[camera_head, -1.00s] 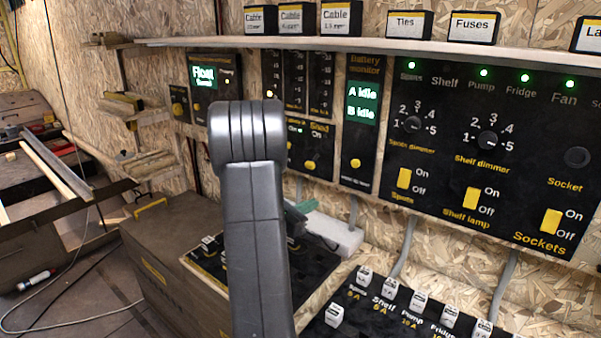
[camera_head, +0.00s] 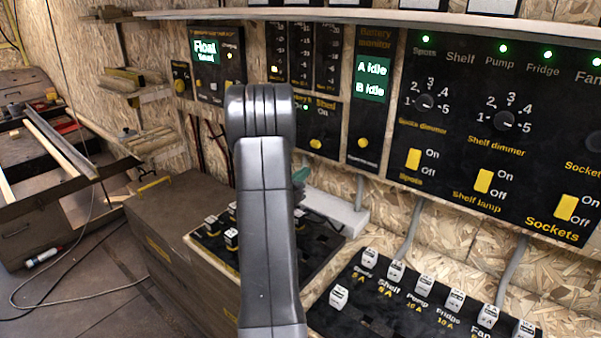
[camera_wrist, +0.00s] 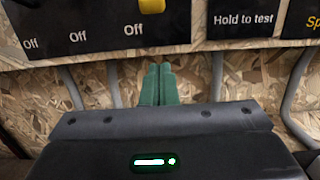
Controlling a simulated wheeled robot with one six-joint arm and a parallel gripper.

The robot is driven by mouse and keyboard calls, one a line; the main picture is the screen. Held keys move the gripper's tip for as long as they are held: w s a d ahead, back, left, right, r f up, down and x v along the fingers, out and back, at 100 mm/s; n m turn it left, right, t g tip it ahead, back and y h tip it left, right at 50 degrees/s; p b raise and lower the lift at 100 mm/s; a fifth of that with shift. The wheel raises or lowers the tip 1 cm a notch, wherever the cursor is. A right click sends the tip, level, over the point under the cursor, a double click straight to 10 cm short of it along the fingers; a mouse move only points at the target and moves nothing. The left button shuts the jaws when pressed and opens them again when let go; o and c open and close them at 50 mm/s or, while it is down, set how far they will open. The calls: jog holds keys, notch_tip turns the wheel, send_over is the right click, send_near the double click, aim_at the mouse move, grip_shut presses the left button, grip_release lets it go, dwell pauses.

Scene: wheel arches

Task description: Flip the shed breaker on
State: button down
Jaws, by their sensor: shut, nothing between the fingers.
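The breaker panel (camera_head: 331,112) bears the "Shed" label and "On" at its right end, with a yellow shed toggle (camera_head: 316,143) low beneath them. In the wrist view this yellow toggle (camera_wrist: 152,5) sits at the top edge, just above the rightmost "Off", so it appears to be down. My gripper (camera_wrist: 157,72) has green fingers, shut together and empty. They point at the plywood strip below the panel, under and slightly right of the toggle, apart from it. In the head view my arm hides most of the gripper; only a green bit (camera_head: 300,176) shows.
The battery monitor panel (camera_head: 370,120) is just right of the breakers. A larger switch panel (camera_head: 460,150) is farther right. A shelf (camera_head: 400,16) juts out above. Grey conduits run down the wall below. A fuse board (camera_head: 400,305) and a brown box (camera_head: 165,235) stand lower.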

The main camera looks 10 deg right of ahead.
aim_at(319, 140)
jog(key=p+x, duration=0.1)
jog(key=x, duration=0.6)
jog(key=shift+r, duration=0.15)
jog(key=r, duration=0.1)
jog(key=s+a+r, duration=0.1)
jog(key=r, duration=0.1)
jog(key=shift+s+a+r+p, duration=0.1)
jog(key=shift+a+p, duration=0.05)
jog(key=shift+p, duration=0.25)
jog(key=shift+r, duration=0.1)
